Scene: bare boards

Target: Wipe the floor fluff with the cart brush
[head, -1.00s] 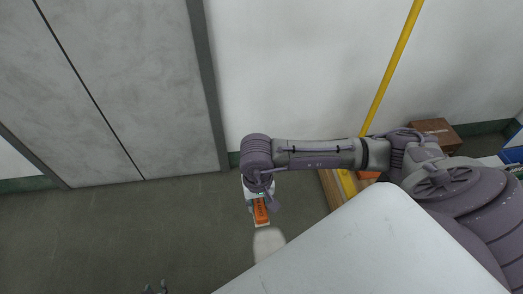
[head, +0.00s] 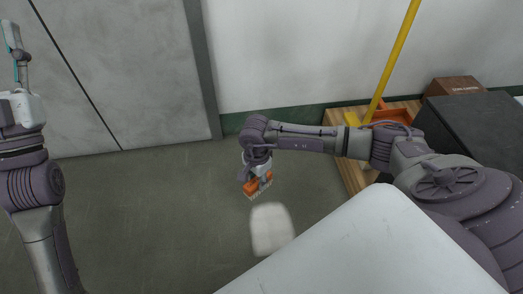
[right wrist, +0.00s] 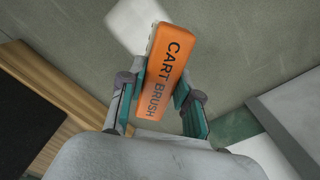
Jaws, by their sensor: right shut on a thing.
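The orange cart brush (head: 258,184) is in my right gripper (head: 257,176), which is shut on it above the floor. In the right wrist view the brush (right wrist: 168,75) shows its "CART BRUSH" lettering between the teal finger pads of the gripper (right wrist: 158,102). The whitish floor fluff (head: 271,230) is a pale patch on the floor just below the brush in the head view. It also shows in the right wrist view (right wrist: 135,22), partly behind the brush. I cannot tell whether the bristles touch the floor. My left gripper (head: 14,45) shows edge-on at the far left; its opening is unclear.
A wooden pallet-like board (head: 352,170) with a yellow pole (head: 395,55) and an orange item (head: 392,112) stands right of the brush. A brown box (head: 452,88) and a dark block (head: 475,130) are farther right. Grey doors (head: 115,75) stand behind. Floor to the left is clear.

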